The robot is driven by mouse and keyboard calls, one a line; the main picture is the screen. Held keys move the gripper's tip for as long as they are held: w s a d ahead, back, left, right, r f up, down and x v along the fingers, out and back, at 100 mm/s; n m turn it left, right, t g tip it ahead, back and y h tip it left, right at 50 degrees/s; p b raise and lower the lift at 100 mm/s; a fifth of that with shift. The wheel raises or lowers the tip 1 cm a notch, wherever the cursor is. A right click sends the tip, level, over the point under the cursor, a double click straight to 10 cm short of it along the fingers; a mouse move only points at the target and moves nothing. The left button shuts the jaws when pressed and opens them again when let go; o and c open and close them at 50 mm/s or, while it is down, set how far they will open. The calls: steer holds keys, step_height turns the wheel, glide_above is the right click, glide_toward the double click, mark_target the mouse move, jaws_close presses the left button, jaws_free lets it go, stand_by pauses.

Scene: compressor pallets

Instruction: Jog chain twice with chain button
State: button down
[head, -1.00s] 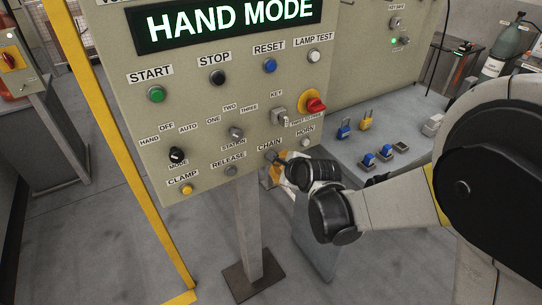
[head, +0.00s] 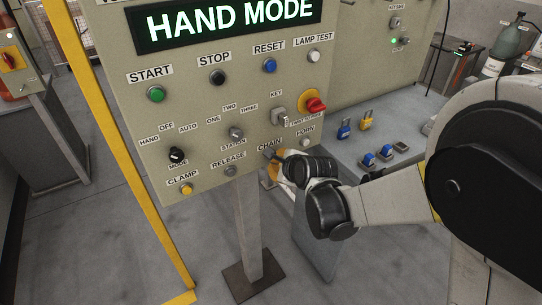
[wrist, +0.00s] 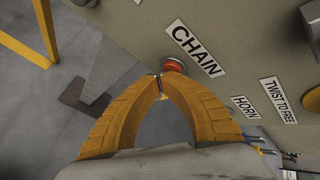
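The control panel (head: 215,130) faces me, and its display (head: 230,22) reads HAND MODE. The chain button (wrist: 174,66) shows in the wrist view as a red-orange cap in a grey ring beside the CHAIN label (wrist: 194,48). In the head view my gripper largely hides it, under the CHAIN label (head: 269,145). My gripper (wrist: 160,85) has its yellow fingers closed together at the tips, with nothing between them. The tips are right at the button's edge in the wrist view; I cannot tell whether they touch it.
The horn button (head: 305,142) and red emergency stop (head: 313,105) are close to the right of my gripper. The release button (head: 231,171) and clamp button (head: 186,189) are to the left. A yellow post (head: 128,150) stands left of the panel. Padlocks (head: 366,120) lie on a grey surface at right.

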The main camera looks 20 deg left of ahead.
steer(key=shift+s+d, duration=0.65)
steer(key=shift+d, duration=0.1)
steer(key=s+d, duration=0.4)
steer(key=shift+d+b, duration=0.3)
steer(key=shift+b, duration=0.05)
stand_by(0.8)
